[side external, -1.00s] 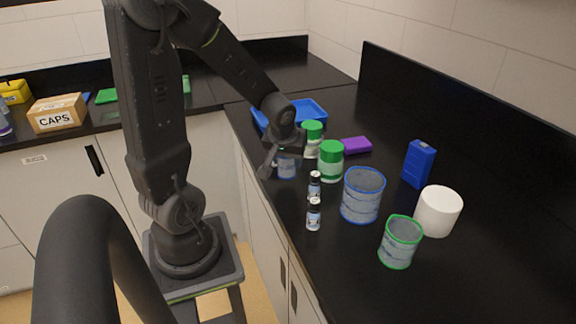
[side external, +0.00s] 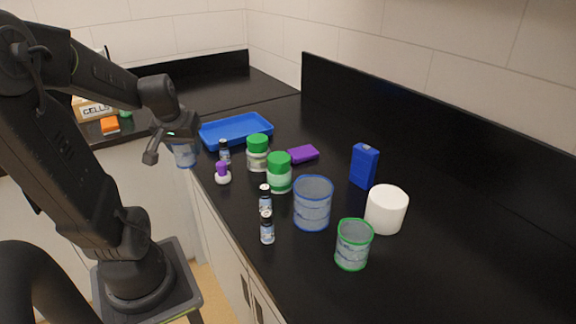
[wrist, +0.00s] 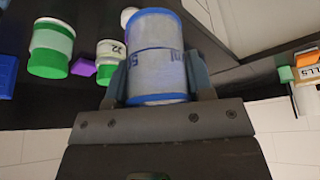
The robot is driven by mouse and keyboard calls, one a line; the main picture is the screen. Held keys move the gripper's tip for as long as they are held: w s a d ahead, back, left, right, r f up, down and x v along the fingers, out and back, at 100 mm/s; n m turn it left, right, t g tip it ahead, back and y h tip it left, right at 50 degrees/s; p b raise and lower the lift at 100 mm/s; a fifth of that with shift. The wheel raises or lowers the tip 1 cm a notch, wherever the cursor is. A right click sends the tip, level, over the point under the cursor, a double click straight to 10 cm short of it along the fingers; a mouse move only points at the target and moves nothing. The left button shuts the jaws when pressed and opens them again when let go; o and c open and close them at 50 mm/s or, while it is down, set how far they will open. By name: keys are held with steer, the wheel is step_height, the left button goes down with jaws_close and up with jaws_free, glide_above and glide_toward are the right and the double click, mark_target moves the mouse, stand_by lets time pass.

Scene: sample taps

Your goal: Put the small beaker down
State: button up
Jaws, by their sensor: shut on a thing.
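The small beaker is clear with blue rims and blue markings, and it fills the middle of the wrist view (wrist: 156,62). My gripper (wrist: 158,82) is shut on it, one finger on each side. In the side external view my gripper (side external: 172,147) holds the small beaker (side external: 185,156) out past the left edge of the black counter (side external: 440,290). The beaker's upper part is hidden behind the gripper there.
A blue tray (side external: 236,131), a purple-capped bottle (side external: 222,174), two green-lidded jars (side external: 279,174), a larger blue-rimmed beaker (side external: 312,204) and small vials (side external: 267,228) stand on the counter. A green-rimmed beaker (side external: 353,245), white cylinder (side external: 386,210) and blue box (side external: 364,166) stand right. The front right counter is bare.

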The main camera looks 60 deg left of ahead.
steer(key=w+d+m+t, duration=0.1)
steer(key=w+d+m, duration=0.15)
steer(key=w, duration=2.55)
steer(key=shift+m+h, duration=0.4)
steer(key=shift+m, duration=0.05)
steer(key=w+d+f, duration=0.6)
steer(key=w+d, duration=0.1)
steer(key=shift+w+f, duration=0.3)
steer(key=shift+w+d+f, duration=0.15)
steer(key=shift+d+f, duration=0.05)
steer(key=shift+f, duration=1.95)
steer(key=shift+f, duration=0.15)
steer(key=o, duration=0.9)
